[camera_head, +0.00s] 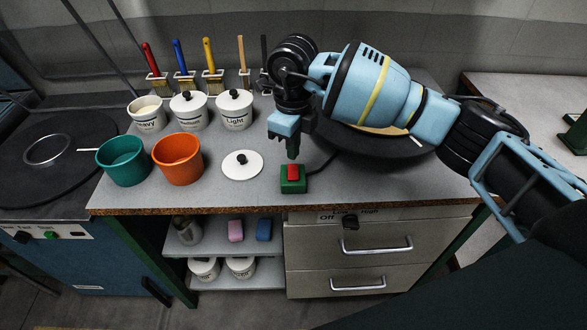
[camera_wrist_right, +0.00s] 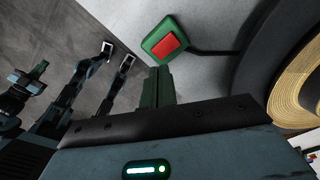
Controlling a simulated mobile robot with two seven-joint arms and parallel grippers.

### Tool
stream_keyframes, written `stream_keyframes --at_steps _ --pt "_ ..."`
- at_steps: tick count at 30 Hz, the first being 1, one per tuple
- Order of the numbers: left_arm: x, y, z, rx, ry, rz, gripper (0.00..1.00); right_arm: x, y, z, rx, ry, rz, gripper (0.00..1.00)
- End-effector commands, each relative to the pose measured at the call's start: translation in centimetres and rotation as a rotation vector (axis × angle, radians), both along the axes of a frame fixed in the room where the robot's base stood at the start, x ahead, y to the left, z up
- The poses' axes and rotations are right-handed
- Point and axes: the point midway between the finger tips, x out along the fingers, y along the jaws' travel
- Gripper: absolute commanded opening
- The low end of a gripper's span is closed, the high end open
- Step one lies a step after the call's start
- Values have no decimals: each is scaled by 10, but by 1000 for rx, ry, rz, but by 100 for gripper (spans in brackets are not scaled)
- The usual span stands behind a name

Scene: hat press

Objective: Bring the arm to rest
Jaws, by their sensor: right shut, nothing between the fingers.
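My right arm reaches in from the right in the head view. Its gripper (camera_head: 292,150) points down and is shut and empty, just above and behind the green box with a red button (camera_head: 293,175). In the right wrist view the closed green fingers (camera_wrist_right: 158,86) show, with the red button (camera_wrist_right: 165,46) beyond their tips. A gap between fingertips and button seems to show, but its size is hard to judge. My left gripper is not seen in the head view.
A dark round press (camera_head: 375,158) with a straw hat (camera_wrist_right: 298,92) stands right of the button, partly hidden by my arm. Orange (camera_head: 178,160) and teal (camera_head: 122,162) cups, a white lid (camera_head: 243,168), labelled pots (camera_head: 190,112) and racked brushes stand left. The bench front (camera_head: 230,207) has free room.

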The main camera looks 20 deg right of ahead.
Motion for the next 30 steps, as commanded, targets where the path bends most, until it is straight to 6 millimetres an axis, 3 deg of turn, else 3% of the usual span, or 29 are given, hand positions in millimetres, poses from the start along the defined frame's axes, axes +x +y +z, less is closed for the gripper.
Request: stream_keyframes --at_steps 3,20,26,30 --pt "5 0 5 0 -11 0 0 0 0 7 0 -3 1 0" --pt "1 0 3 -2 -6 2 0 0 0 5 1 -1 0 0" --pt "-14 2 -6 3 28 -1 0 -33 51 -31 227 100 46 0" --pt "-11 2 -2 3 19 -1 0 -72 106 -52 500 212 51 0"
